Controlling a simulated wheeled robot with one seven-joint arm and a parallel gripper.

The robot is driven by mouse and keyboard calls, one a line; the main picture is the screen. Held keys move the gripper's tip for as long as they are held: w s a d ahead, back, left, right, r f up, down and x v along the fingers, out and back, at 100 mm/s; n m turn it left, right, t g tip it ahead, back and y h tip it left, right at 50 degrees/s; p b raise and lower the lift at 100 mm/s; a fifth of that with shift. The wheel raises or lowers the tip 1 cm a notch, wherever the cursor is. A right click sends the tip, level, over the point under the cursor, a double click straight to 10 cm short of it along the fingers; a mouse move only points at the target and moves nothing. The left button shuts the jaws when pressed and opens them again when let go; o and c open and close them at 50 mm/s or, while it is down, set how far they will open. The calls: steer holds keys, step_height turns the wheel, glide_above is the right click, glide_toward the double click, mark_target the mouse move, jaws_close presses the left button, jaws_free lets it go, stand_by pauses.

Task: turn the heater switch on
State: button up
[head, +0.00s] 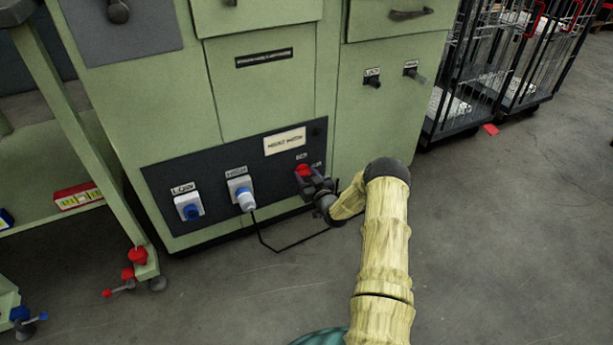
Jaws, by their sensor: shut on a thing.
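A green cabinet (342,115) has a dark panel (218,215) low on its front. A red rotary switch (303,170) is at the panel's right end, below a white plate (285,141) whose small lettering is hard to read. My gripper (309,181) is at the red switch and shut on it. Its dark fingers cover the lower part of the switch, so the switch's exact angle cannot be told. My arm reaches in from the lower right.
A blue socket (188,207) and a grey-white plug (243,195) with a black cable are to the left on the panel. Two small dark knobs (373,80) (415,75) sit higher up. Wire cage carts (475,75) stand at right.

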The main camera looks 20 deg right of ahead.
steer(key=shift+n, duration=0.4)
steer(key=n+p, duration=0.2)
steer(key=shift+a+r+n, duration=0.1)
steer(key=shift+a+n, duration=0.05)
steer(key=shift+n, duration=0.15)
steer(key=n+p, duration=0.2)
steer(key=n, duration=0.3)
steer(key=shift+a+p, duration=0.1)
steer(key=shift+p, duration=0.2)
steer(key=n+p, duration=0.1)
steer(key=n, duration=0.5)
steer(key=n+p, duration=0.1)
steer(key=n, duration=0.2)
steer(key=shift+f+n, duration=0.3)
steer(key=o, duration=1)
steer(key=shift+s+p, duration=0.1)
steer(key=shift+p, duration=0.2)
